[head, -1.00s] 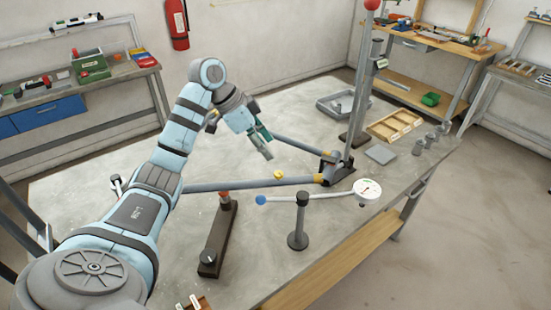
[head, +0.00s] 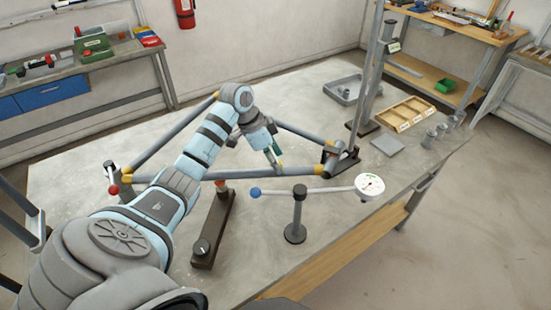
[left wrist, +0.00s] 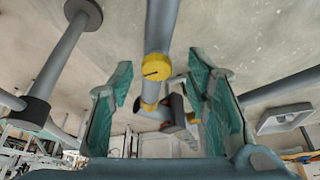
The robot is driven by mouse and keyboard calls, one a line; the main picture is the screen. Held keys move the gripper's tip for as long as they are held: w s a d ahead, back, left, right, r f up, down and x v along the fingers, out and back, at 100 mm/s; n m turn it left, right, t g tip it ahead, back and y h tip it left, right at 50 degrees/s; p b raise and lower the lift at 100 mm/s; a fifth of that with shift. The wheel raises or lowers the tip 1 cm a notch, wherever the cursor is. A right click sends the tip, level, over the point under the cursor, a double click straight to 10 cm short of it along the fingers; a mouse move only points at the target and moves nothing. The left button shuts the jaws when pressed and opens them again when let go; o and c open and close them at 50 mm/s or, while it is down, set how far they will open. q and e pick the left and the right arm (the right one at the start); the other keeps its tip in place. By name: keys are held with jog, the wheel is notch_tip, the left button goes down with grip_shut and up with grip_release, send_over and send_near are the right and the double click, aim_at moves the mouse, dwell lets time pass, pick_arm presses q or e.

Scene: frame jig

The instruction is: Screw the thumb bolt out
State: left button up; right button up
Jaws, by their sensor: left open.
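My left gripper (head: 276,160) is over the front tube (head: 245,174) at the bolt. In the left wrist view its two green fingers (left wrist: 160,75) are open, with the bolt seen in line with the gap between them. I cannot tell whether either finger touches it. My right gripper is in neither view.
A stand with a white dial gauge (head: 370,185) and blue-ended arm is in front of the tube. A dark block with a knob (head: 213,228) lies left of it. A tall post (head: 368,75), grey tray (head: 345,88) and wooden tray (head: 404,113) stand at the back right.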

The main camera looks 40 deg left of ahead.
pick_arm(q)
jog(key=shift+s+d+r, duration=0.1)
jog(key=shift+s, duration=0.15)
jog(key=shift+c, duration=0.7)
jog(key=shift+s, duration=0.1)
jog(key=c, duration=0.3)
grip_shut()
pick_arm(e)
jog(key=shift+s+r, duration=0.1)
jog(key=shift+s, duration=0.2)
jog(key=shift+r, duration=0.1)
